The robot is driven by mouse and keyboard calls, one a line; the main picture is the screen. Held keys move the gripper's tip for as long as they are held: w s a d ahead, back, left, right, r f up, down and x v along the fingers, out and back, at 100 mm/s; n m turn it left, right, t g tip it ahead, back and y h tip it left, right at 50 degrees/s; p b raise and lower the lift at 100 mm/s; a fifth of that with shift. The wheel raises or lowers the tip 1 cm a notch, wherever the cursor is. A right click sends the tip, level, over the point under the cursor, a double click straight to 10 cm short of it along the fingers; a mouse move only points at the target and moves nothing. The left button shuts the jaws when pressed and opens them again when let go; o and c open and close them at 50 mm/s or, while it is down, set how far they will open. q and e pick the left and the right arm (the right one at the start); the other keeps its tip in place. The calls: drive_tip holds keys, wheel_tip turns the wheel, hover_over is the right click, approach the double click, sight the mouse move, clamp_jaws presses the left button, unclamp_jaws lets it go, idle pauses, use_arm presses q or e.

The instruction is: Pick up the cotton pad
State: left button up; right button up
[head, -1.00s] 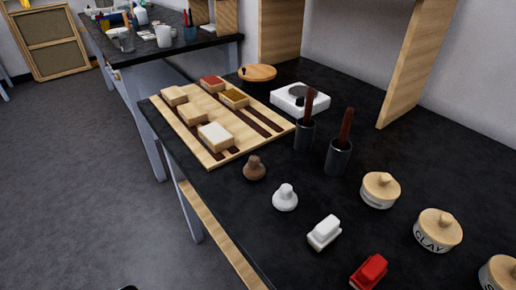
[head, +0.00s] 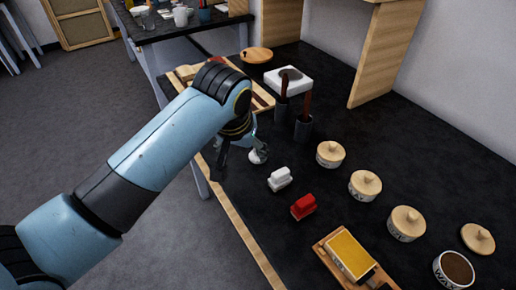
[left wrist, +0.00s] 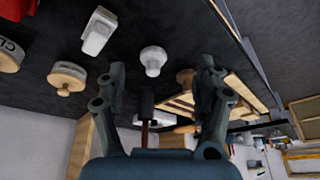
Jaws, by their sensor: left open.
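The cotton pad, which I take to be the small white knob-topped piece (head: 258,156), stands on the black worktop near its front edge. It also shows in the left wrist view (left wrist: 153,60), roughly between the fingertips in the picture and beyond them. My left gripper (head: 238,153) is open and empty close to the pad, partly overlapping it in the head view. Its two fingers stand wide apart in the left wrist view (left wrist: 162,66). I see no contact with the pad. My right gripper is not in view.
A white block (head: 279,179) and a red block (head: 303,206) stand nearby. A brown knobbed piece (left wrist: 185,77) is close to the pad. Dark cups (head: 303,126) and lidded jars (head: 330,154) stand to the right. My arm hides much of the wooden board (head: 262,98).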

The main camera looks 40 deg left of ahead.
use_arm(q)
drive_tip(key=shift+n, duration=0.5)
drive_tip(key=w+f, duration=0.1)
drive_tip(key=w, duration=0.2)
drive_tip(key=w+f, duration=0.1)
drive_tip(key=w, duration=0.1)
drive_tip(key=shift+w+a+f, duration=0.2)
drive_tip(key=shift+a+f, duration=0.1)
drive_tip(key=shift+a, duration=0.1)
drive_tip(key=x, duration=0.5)
drive_tip(key=shift+w+a+f, duration=0.1)
drive_tip(key=shift+w+f, duration=0.05)
drive_tip(key=shift+w, duration=0.25)
drive_tip(key=c, duration=1)
